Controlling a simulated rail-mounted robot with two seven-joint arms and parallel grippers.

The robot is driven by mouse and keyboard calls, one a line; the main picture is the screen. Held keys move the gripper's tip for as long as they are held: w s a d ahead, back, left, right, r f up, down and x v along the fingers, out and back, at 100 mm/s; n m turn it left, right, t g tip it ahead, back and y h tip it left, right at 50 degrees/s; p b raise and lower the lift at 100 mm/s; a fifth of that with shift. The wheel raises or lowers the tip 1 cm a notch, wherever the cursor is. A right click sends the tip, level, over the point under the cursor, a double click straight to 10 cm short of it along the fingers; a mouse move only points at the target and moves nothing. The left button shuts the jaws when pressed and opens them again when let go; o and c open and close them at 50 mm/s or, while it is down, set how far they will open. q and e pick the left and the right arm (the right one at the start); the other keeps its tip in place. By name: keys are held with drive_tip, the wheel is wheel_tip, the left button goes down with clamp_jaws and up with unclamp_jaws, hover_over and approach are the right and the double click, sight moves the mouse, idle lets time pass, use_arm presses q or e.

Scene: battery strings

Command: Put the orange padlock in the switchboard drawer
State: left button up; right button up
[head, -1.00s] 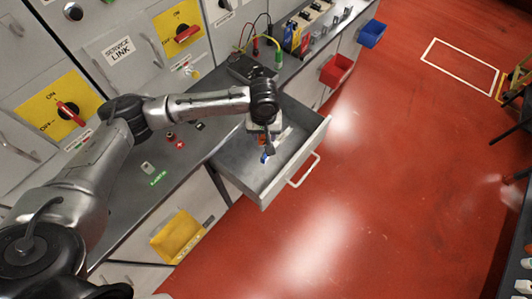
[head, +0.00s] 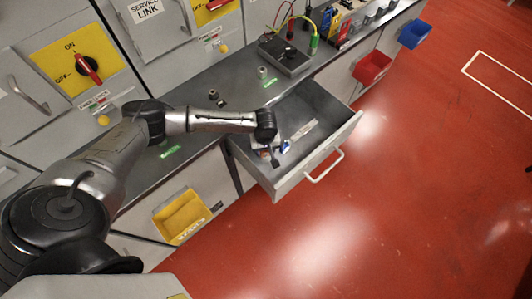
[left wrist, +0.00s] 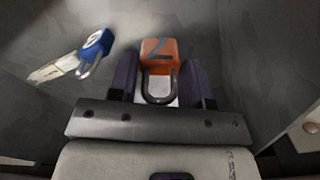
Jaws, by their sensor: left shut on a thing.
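The switchboard drawer (head: 322,108) is pulled open below the counter. My left gripper (head: 274,158) reaches down into it from above. In the left wrist view my left gripper (left wrist: 160,78) is shut on the orange padlock (left wrist: 159,50), which has a dark 2 on its body and its shackle toward the palm. The orange padlock is hidden by the gripper and arm in the head view. I cannot tell whether it touches the drawer floor. My right gripper is not in view.
A blue padlock (left wrist: 97,43) with a pale tag lies in the drawer beside the gripper; it also shows in the head view (head: 286,146). Red (head: 371,67), blue (head: 414,34) and yellow (head: 181,216) bins hang on the cabinet fronts. The red floor (head: 390,200) is clear.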

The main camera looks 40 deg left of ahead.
sight(265, 153)
use_arm(q)
drive_tip(key=shift+f+b, duration=0.55)
drive_tip(key=shift+f, duration=1.35)
drive_tip(key=shift+f, duration=0.15)
drive_tip(key=o, duration=0.9)
drive_tip(key=shift+o, duration=0.2)
wheel_tip(265, 153, up, 12)
drive_tip(key=p, duration=0.3)
drive_tip(key=shift+r, duration=0.2)
